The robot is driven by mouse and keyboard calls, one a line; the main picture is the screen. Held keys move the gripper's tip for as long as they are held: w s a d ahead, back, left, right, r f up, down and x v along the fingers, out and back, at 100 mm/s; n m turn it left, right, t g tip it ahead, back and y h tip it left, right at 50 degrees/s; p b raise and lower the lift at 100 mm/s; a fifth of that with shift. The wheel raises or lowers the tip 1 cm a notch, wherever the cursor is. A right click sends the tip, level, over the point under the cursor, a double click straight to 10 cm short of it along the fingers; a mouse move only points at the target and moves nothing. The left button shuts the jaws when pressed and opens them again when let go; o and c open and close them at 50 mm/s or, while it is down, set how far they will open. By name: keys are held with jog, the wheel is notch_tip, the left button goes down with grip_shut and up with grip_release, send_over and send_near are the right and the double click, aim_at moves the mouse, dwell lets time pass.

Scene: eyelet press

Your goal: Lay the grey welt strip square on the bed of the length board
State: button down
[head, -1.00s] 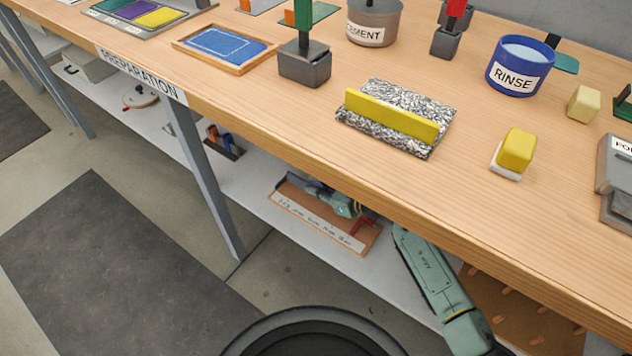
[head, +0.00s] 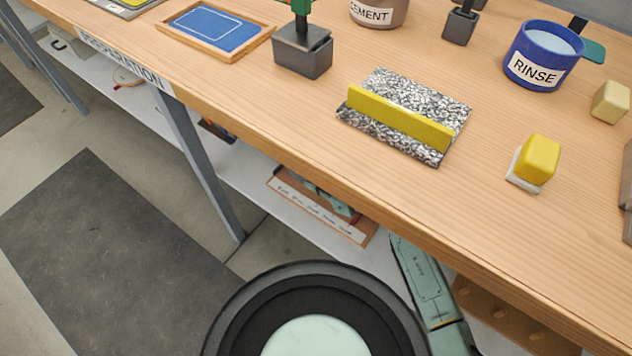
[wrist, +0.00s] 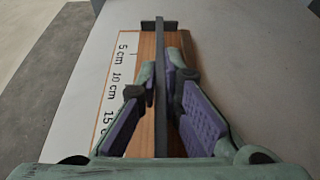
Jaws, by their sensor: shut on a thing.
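The grey welt strip (wrist: 161,120) is a long, narrow dark bar in the wrist view, running lengthwise between my fingers. My gripper (wrist: 161,78) is shut on it. Below is the length board (wrist: 118,65), with a brown wood bed (wrist: 146,48) and a white scale marked 5, 10 and 15 cm on its left. The strip looks roughly in line with the board, its far end by a dark end block (wrist: 172,26). Whether it touches the bed I cannot tell. In the head view the board (head: 360,238) lies on the lower shelf, partly hidden by the bench top.
The wooden bench top (head: 250,125) overhangs the shelf (head: 235,185). A grey bench leg (head: 205,170) stands left of the board. A peg board (head: 500,318) is at the right. A speckled block with a yellow bar (head: 400,118) and a blue rinse pot (head: 530,72) stand on top.

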jog(key=c, duration=2)
grip_release()
jog(key=shift+f, duration=0.1)
jog(key=shift+c, duration=0.2)
jog(key=shift+r+p, duration=0.35)
jog(key=shift+p, duration=0.15)
jog(key=b+v, duration=0.3)
jog(key=v, duration=0.7)
jog(key=shift+s+d, duration=0.25)
jog(key=shift+d, duration=0.1)
jog(key=shift+s+d+r, duration=0.3)
jog(key=shift+d, duration=0.1)
